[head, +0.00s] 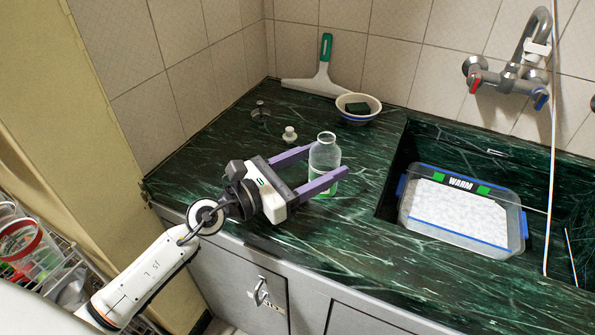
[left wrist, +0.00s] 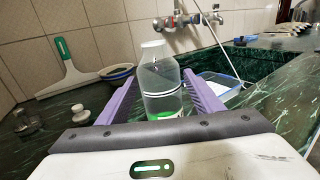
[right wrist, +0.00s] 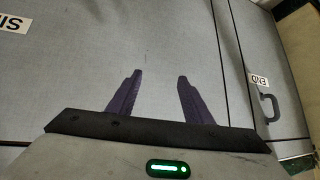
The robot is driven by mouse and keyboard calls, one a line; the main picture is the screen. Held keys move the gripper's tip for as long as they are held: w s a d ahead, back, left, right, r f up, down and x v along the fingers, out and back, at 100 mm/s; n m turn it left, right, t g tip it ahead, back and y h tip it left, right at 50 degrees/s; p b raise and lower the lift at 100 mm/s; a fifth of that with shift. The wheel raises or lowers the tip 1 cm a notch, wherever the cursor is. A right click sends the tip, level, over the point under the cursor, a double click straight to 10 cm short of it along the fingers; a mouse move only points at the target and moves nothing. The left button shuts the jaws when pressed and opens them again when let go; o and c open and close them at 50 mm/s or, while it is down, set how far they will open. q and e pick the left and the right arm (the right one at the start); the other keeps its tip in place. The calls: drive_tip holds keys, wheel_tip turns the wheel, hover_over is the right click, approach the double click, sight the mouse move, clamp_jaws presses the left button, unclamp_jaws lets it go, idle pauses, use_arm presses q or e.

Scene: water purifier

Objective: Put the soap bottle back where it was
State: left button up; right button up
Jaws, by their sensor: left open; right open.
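The soap bottle (head: 325,158) is clear with a green band low down. It stands upright on the dark green marble counter (head: 372,242), left of the sink. My left gripper (head: 331,160) is open, with its purple fingers on either side of the bottle. In the left wrist view the bottle (left wrist: 160,85) stands between the two fingers, with gaps visible beside it. My right gripper (right wrist: 160,85) is open and empty in front of grey cabinet doors, and does not show in the head view.
The sink holds a clear bin (head: 460,215) with blue edges, marked WARM. A bowl (head: 358,107) with a dark green block, a squeegee (head: 322,76) and a small white stopper (head: 290,135) are behind the bottle. A tap (head: 510,75) is on the wall. Counter in front of the sink is clear.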

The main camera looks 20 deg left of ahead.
use_arm(q)
drive_tip(key=b+v, duration=0.1)
drive_tip(key=v, duration=0.2)
drive_tip(key=b+v, duration=0.1)
drive_tip(key=v, duration=0.2)
drive_tip(key=b+v, duration=0.1)
drive_tip(key=v, duration=0.3)
drive_tip(key=shift+f, duration=0.3)
drive_tip(key=shift+s+a+r, duration=0.15)
drive_tip(key=shift+s+a, duration=0.15)
drive_tip(key=shift+s, duration=0.2)
drive_tip(key=shift+s+a+r+b, duration=0.1)
drive_tip(key=shift+s+b, duration=0.05)
drive_tip(key=shift+b, duration=0.15)
use_arm(e)
drive_tip(key=shift+w+a+f, duration=0.1)
drive_tip(key=shift+a+f, duration=0.1)
drive_tip(key=shift+f, duration=0.4)
drive_tip(key=shift+w+a+f, duration=0.1)
drive_tip(key=shift+a+f, duration=0.05)
drive_tip(key=shift+f, duration=0.4)
